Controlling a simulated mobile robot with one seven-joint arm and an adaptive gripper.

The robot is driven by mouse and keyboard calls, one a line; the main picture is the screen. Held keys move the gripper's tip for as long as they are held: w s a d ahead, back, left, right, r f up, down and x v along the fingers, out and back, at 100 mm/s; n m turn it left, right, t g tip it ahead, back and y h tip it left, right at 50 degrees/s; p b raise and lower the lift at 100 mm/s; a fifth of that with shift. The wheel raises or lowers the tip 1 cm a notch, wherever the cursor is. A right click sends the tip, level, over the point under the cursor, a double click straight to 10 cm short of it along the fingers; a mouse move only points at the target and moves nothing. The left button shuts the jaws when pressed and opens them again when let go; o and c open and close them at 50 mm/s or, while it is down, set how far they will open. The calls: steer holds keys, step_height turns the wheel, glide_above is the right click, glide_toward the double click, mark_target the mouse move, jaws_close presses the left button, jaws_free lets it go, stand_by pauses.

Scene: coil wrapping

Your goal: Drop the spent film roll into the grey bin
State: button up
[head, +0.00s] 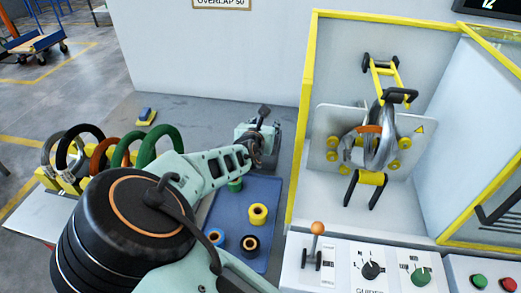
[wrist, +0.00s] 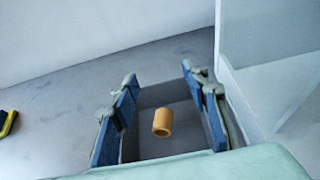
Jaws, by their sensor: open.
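The spent film roll (wrist: 162,122), a small tan hollow core, shows in the wrist view between and beyond my fingers. It appears apart from both finger pads. The grey bin (wrist: 150,98) lies behind it, with dark inner walls framing the roll. I cannot tell whether the roll is in the air or resting on the bin floor. My gripper (wrist: 160,85) is open, its blue pads wide apart over the bin. In the head view my gripper (head: 258,147) is beyond the blue mat, and its links mostly hide the bin. The roll is not visible there.
Several film rolls, including a yellow one (head: 257,214), stand on the blue mat (head: 228,212). Coloured coils (head: 160,147) stand in a rack at left. The yellow-framed wrapping machine (head: 380,140) is close on the right. Bench behind is mostly clear.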

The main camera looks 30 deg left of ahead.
step_height(320, 180, up, 10)
stand_by(0.6)
